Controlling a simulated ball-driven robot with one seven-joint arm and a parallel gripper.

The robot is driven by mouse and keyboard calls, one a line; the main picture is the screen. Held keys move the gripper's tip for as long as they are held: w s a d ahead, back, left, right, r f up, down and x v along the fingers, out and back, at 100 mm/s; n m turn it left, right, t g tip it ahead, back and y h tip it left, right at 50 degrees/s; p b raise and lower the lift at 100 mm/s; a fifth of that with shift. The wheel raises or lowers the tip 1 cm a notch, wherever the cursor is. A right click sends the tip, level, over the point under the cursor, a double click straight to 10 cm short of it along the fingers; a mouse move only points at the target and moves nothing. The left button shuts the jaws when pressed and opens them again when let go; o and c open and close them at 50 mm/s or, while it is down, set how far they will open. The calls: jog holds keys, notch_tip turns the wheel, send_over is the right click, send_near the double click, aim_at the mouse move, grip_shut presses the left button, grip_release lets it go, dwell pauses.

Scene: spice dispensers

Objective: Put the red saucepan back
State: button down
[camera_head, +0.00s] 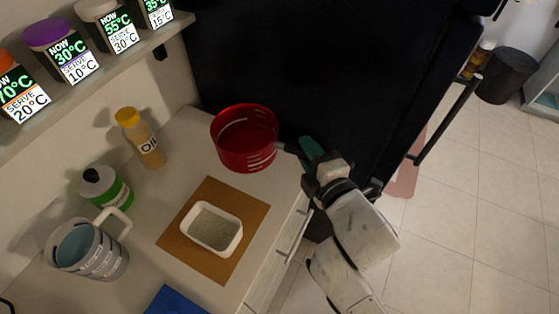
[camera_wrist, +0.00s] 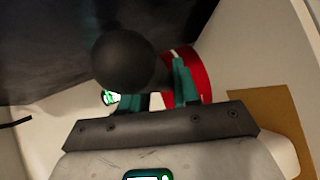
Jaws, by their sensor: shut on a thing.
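The red saucepan (camera_head: 246,146) is at the back right of the counter, beside the black cabinet front, its open top facing up and slightly tilted toward the camera. Its dark handle points right, to my gripper (camera_head: 307,160). My gripper is shut on the handle. In the wrist view, the green fingers of my gripper (camera_wrist: 165,85) close around the dark handle with its round end (camera_wrist: 123,62) toward the camera. Part of the red pan (camera_wrist: 201,75) shows behind the fingers. I cannot tell if the pan touches the counter.
A white dish (camera_head: 212,228) with grainy contents sits on a brown mat (camera_head: 252,222). An oil bottle (camera_head: 142,138), a green-labelled bottle (camera_head: 105,188) and a grey jug (camera_head: 90,250) stand left. A shelf (camera_head: 130,58) holds dispensers. The tall black cabinet (camera_head: 330,70) blocks the back right.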

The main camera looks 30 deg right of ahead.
jog(key=shift+w+a+f+b, duration=0.4)
jog(key=shift+w+f, duration=0.65)
jog(key=shift+f, duration=0.55)
jog(key=shift+w+a+f+b, duration=0.25)
jog(key=shift+w+a+f, duration=0.25)
jog(key=shift+w+f, duration=0.8)
jog(key=shift+w+a+f+b, duration=0.4)
jog(key=shift+w+f, duration=0.35)
jog(key=shift+f, duration=1.15)
jog(key=shift+f, duration=0.2)
jog(key=c, duration=0.8)
grip_release()
jog(key=shift+r, duration=0.1)
